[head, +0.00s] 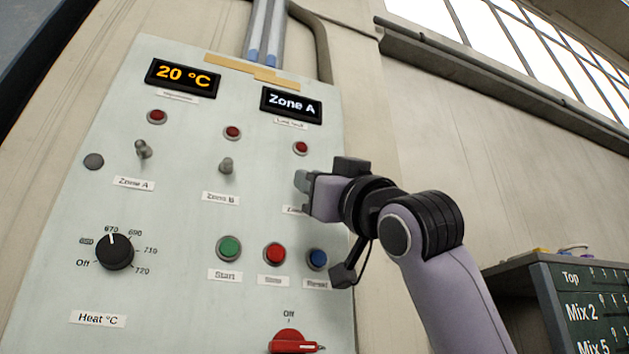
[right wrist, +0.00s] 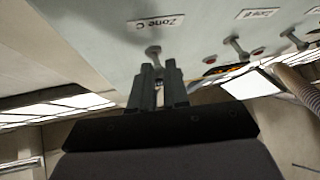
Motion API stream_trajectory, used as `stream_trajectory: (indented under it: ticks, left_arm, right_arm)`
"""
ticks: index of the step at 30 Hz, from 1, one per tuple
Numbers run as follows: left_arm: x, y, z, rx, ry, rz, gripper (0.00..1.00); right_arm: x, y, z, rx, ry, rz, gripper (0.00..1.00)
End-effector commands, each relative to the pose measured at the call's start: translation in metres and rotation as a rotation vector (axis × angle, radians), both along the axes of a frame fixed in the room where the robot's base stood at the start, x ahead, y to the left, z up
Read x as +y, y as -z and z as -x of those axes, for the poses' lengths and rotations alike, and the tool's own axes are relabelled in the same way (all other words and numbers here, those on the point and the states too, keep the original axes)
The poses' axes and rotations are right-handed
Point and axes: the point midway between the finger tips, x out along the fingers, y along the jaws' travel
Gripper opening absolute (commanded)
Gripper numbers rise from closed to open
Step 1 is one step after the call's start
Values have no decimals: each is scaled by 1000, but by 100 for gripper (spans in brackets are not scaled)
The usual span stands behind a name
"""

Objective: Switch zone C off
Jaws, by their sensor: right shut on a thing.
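The zone C switch is hidden behind my right gripper in the head view. In the right wrist view, which is upside down, part of the zone C switch (right wrist: 153,52) shows beside its "Zone C" label (right wrist: 158,22). My right gripper (head: 304,184) is at the panel, and its fingers (right wrist: 158,76) are closed around the switch lever. Which way the lever tilts cannot be told. The red lamp (head: 301,148) above it looks unlit. My left gripper is not in view.
A dark board (head: 585,300) stands at lower right.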

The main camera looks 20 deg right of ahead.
Motion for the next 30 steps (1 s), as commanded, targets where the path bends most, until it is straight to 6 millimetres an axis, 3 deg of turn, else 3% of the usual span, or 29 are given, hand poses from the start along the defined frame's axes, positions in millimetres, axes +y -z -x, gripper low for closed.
stream_trajectory:
  ticks: [3, 4, 6, 17, 30]
  left_arm:
    - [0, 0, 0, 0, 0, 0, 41]
    - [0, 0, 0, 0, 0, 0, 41]
    - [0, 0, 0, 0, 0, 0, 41]
    - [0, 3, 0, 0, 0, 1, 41]
    - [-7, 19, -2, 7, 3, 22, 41]
  right_arm:
    - [0, 0, 1, -3, -1, 0, 0]
    - [0, 0, 1, -3, -1, 0, 25]
    - [0, 0, 1, -2, -1, 0, 40]
    - [-1, 4, 4, -2, -1, 0, 40]
    - [-17, 40, 47, -2, -1, 0, 40]
